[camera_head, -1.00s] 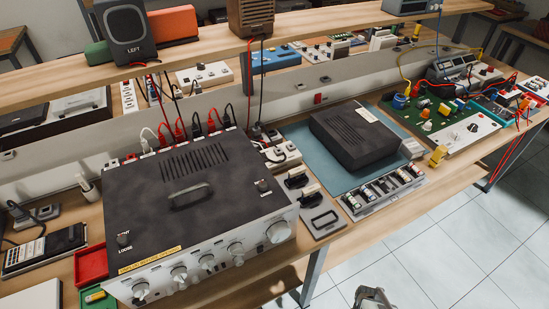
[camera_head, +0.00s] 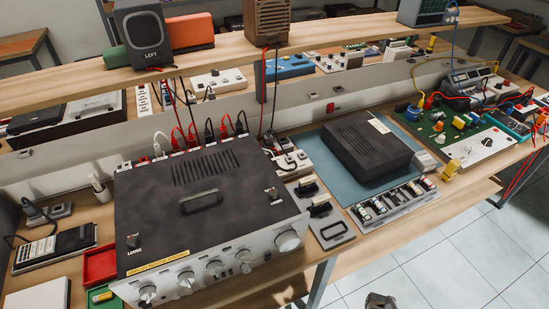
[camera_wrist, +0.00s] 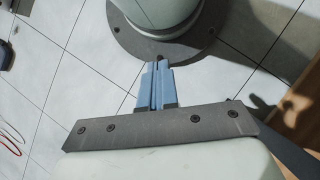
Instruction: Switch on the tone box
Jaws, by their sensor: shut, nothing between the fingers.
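No box in view carries a readable "tone box" label, so I cannot tell which one it is. A large dark amplifier-like unit (camera_head: 205,195) with a silver front panel (camera_head: 215,270) of several knobs stands on the bench at the left. A small lever switch sits on its top at the right. A black vented box (camera_head: 365,148) rests on a blue mat (camera_head: 338,183) to its right. My gripper (camera_wrist: 158,66) is shut and empty in the wrist view, over the floor and away from the bench. Only a dark bit of my arm shows at the head view's bottom edge.
A green circuit board (camera_head: 440,122) with cables lies at the right. A tray of small parts (camera_head: 393,203) sits at the bench's front edge. Red (camera_head: 100,263) and green trays are at front left. A raised shelf (camera_head: 220,55) holds speakers.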

